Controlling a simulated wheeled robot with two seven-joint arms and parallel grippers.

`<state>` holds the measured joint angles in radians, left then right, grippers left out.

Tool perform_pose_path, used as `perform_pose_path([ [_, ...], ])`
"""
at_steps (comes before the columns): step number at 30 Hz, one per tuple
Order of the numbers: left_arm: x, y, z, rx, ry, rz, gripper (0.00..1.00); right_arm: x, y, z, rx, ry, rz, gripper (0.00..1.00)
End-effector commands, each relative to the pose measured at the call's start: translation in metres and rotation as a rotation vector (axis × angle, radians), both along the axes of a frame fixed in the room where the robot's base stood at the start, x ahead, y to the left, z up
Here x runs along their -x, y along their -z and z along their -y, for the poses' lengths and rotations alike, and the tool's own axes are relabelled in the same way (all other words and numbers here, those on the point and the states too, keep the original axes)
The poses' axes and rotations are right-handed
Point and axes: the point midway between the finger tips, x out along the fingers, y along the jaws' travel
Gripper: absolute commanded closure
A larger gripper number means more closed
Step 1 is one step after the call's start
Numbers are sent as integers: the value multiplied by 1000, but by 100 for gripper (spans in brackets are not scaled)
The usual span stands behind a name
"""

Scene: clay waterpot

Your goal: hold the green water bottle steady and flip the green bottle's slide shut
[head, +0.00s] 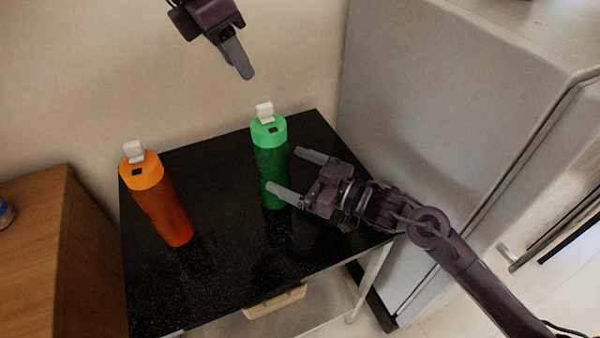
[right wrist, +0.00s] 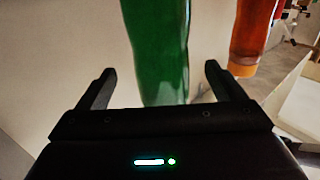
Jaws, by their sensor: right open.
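The green bottle (head: 272,178) stands upright on the black table, with a light green cap and a white slide (head: 264,111) standing up from it. My right gripper (head: 285,171) is open at the bottle's right side. In the right wrist view the green bottle (right wrist: 158,50) shows between and beyond the two spread fingers (right wrist: 160,68), with gaps on both sides. My left gripper (head: 241,72) hangs above and to the left of the green cap, apart from it. Its fingers overlap in the picture, so its opening is unclear.
An orange bottle (head: 163,205) with a raised white slide stands left on the black table (head: 230,258). It also shows in the right wrist view (right wrist: 250,35). A grey cabinet (head: 430,120) is close on the right, a wall behind, and a wooden cabinet (head: 45,250) on the left.

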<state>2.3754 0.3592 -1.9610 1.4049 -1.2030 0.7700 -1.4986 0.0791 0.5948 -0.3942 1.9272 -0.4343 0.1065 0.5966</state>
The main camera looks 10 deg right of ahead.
Motion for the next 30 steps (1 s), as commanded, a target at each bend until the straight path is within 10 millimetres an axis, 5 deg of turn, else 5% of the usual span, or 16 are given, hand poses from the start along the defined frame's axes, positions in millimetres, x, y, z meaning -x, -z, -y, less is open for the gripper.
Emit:
perform_pose_path([
  [12,0,0,0,0,0,0,64,-34,-1,-48,-1,-2,2,10],
  [23,0,0,0,0,0,0,64,-37,0,-53,1,-3,1,10],
  [30,0,0,0,0,0,0,64,-37,0,-53,0,-3,1,38],
])
